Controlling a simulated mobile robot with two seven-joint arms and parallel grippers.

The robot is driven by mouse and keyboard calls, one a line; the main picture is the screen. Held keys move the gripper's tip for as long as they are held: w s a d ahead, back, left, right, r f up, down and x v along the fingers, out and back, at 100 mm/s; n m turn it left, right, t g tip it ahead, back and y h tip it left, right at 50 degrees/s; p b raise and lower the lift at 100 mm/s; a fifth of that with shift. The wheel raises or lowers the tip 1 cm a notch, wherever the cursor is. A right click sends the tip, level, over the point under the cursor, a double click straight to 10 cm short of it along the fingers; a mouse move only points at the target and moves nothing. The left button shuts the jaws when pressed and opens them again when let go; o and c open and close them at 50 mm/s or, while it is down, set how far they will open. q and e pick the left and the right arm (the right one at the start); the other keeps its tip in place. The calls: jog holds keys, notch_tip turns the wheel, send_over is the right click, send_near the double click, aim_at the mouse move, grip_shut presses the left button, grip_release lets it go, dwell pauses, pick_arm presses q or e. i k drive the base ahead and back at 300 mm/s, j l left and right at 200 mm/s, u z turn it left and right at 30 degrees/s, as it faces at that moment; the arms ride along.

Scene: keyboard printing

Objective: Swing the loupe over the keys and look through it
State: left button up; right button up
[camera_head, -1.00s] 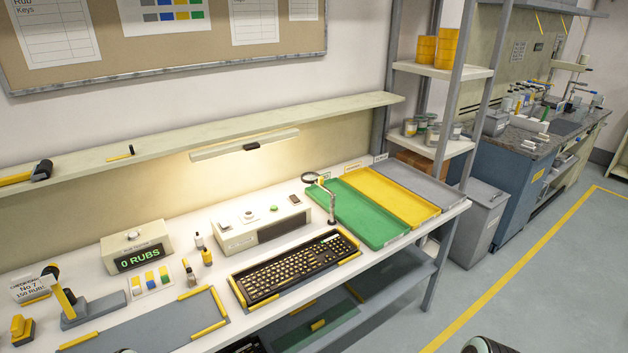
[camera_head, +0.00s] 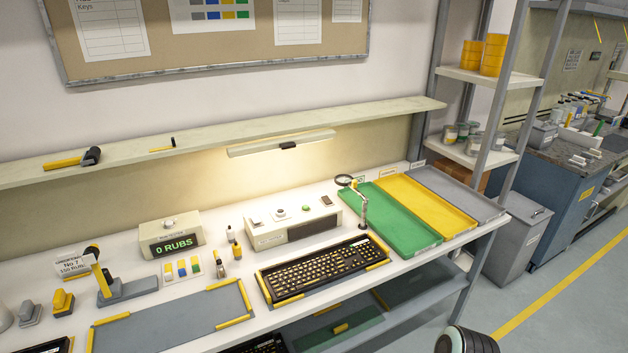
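The loupe (camera_head: 344,181) is a round dark-rimmed lens on a jointed arm above a thin metal post (camera_head: 363,213). The post stands at the back right corner of the keyboard. The lens is up and behind the keyboard, beside the beige box, not over the keys. The keyboard (camera_head: 318,268) is black with yellowish key marks and lies between yellow edge strips on the white bench. Neither gripper shows. Only a dark rounded part, probably of my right arm, shows at the bottom right.
Green (camera_head: 392,222), yellow (camera_head: 428,206) and grey (camera_head: 460,190) trays lie right of the loupe. A beige box (camera_head: 292,221) stands behind the keyboard. A counter reading "0 RUBS" (camera_head: 171,243) and small bottles (camera_head: 221,263) are to the left. A grey mat (camera_head: 170,328) lies front left.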

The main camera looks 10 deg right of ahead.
aim_at(353, 184)
jog(key=l+u, duration=0.9)
jog(key=u, duration=0.15)
jog(key=l+u, duration=0.15)
jog(key=l, duration=0.2)
jog(key=k+l+u, duration=0.15)
jog(key=l, duration=0.2)
jog(key=k+l+u, duration=0.15)
jog(key=l, duration=0.2)
jog(key=i, duration=0.05)
